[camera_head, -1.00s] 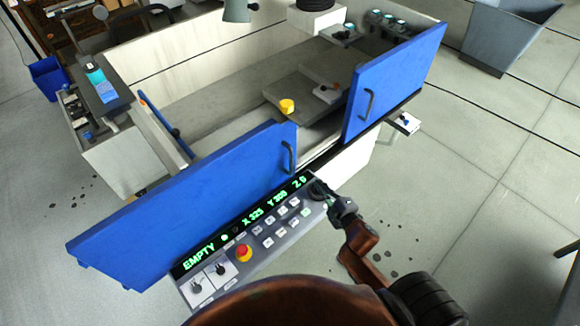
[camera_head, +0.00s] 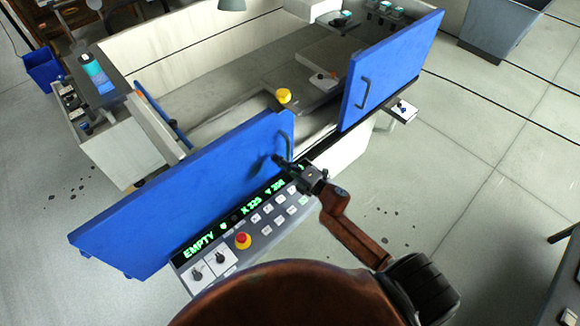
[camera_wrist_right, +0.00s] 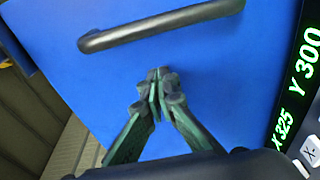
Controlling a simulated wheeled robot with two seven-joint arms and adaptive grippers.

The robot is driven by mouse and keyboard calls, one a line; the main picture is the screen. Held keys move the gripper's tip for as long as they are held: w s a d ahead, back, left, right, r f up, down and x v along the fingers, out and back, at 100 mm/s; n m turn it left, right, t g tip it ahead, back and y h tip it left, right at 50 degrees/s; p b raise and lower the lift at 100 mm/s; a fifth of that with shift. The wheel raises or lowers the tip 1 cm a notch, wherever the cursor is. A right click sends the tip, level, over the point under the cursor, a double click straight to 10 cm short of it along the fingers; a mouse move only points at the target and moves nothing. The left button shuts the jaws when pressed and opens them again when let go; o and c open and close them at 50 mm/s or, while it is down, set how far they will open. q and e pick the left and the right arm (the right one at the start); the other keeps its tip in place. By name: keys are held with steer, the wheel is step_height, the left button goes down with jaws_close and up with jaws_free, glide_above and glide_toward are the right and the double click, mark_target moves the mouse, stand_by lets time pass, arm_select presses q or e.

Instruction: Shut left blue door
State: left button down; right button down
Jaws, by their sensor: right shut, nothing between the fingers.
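The left blue door (camera_head: 190,195) stands on the near side of the machine, left of the gap between the two doors. Its dark bar handle (camera_head: 285,146) is near its right edge and runs across the upper part of the right wrist view (camera_wrist_right: 160,27). My right gripper (camera_head: 278,160) is shut and empty, with its fingertips at the door face just beside the handle. In the wrist view the fingertips (camera_wrist_right: 158,78) point at the blue panel, apart from the handle. Whether they touch the panel I cannot tell. My left gripper is not in view.
The right blue door (camera_head: 392,70) with its own handle stands across the gap. The control panel (camera_head: 245,235) with a lit display and red button sits below the left door. A yellow knob (camera_head: 284,96) is inside the machine.

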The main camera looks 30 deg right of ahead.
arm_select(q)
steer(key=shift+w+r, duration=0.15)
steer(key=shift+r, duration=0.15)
arm_select(e)
steer(key=d, duration=0.4)
steer(key=shift+w, duration=0.25)
steer(key=shift+d, duration=0.1)
